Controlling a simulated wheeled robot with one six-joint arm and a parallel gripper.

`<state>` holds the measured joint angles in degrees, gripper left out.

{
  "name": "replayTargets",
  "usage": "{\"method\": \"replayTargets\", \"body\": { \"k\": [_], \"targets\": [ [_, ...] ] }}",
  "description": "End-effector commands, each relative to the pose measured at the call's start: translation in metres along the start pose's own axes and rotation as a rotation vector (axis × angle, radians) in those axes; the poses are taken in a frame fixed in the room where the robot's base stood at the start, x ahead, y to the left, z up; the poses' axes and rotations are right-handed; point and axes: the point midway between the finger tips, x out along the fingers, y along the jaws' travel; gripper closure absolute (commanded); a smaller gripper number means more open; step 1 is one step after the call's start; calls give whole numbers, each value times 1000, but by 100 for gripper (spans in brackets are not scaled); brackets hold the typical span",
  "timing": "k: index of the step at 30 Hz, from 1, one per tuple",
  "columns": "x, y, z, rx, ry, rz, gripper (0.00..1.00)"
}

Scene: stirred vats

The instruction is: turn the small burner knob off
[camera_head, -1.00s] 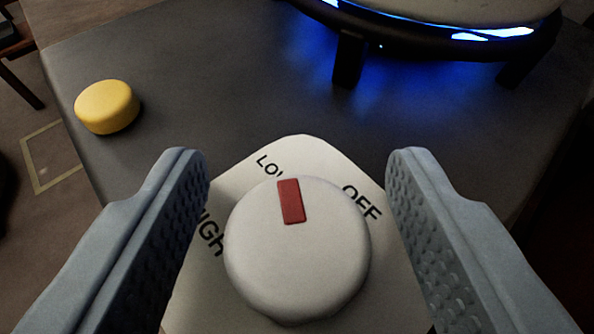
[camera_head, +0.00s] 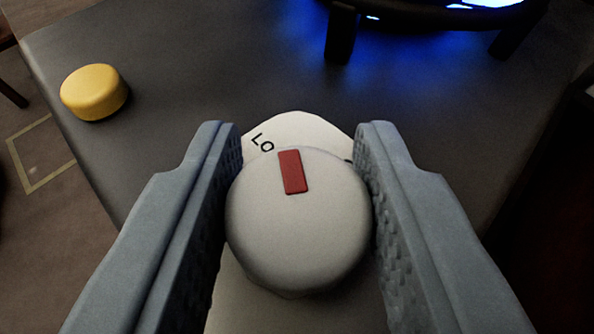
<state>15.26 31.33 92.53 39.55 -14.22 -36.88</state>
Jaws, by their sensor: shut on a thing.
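The burner knob (camera_head: 298,230) is a round white knob with a red marker bar (camera_head: 293,172) on its top. The bar points up the picture, just right of the letters LO. My gripper (camera_head: 298,190) is shut on the knob, one grey finger on its left side and one on its right. The pale dial plate (camera_head: 295,125) shows above and below the knob. Its OFF and HIGH labels are hidden behind the fingers.
A yellow round button or cap (camera_head: 94,92) sits on the dark top (camera_head: 200,60) at the left. A black burner stand (camera_head: 340,38) with blue flame light is at the top right. The dark top between them is clear.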

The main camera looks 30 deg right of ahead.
Motion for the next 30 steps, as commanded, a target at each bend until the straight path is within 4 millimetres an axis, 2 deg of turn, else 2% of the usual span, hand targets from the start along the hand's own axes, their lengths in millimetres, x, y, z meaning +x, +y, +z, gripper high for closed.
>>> {"method": "replayTargets", "body": {
  "k": [30],
  "targets": [
    [0, -1, 0, 128, -11, 310, 90]
  ]
}}
